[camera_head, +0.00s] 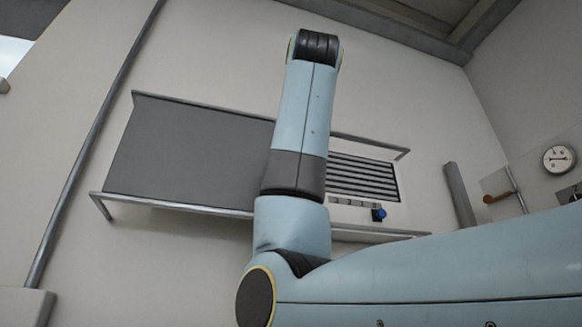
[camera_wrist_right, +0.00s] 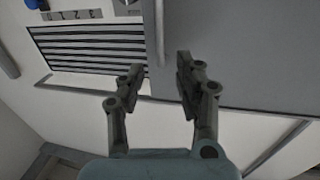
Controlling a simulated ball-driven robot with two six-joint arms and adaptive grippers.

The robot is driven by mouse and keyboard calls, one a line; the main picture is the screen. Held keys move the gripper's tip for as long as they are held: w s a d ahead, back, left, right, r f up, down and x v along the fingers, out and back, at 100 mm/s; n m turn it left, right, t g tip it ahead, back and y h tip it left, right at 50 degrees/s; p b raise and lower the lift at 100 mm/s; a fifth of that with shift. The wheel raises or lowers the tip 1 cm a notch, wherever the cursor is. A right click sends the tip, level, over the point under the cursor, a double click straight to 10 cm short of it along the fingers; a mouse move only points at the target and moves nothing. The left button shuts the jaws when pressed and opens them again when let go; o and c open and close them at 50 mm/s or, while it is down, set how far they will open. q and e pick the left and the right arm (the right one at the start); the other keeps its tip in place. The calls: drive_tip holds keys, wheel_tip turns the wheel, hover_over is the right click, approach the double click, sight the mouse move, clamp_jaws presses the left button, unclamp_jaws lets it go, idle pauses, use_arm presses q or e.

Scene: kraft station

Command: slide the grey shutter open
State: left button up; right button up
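The grey shutter (camera_head: 190,155) is a flat dark panel between two rails on the wall, left of a slatted vent (camera_head: 362,178). In the right wrist view the shutter (camera_wrist_right: 235,50) fills the right side and the slatted vent (camera_wrist_right: 90,48) is at the left. A pale upright strip (camera_wrist_right: 158,30) runs along the shutter's edge. My right gripper (camera_wrist_right: 158,72) is open, its fingers apart with the strip's line between them. I cannot tell whether they touch it. My right arm hides the shutter's right edge in the head view. My left gripper is not in view.
The upper rail (camera_head: 205,107) and lower rail (camera_head: 180,205) run along the panel. A blue knob (camera_head: 379,214) sits below the vent. A grey post (camera_head: 460,195), a brown handle (camera_head: 497,198) and a round gauge (camera_head: 559,158) are farther right.

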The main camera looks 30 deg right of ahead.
drive_tip(key=v, duration=0.3)
drive_tip(key=shift+d, duration=0.1)
idle(0.4)
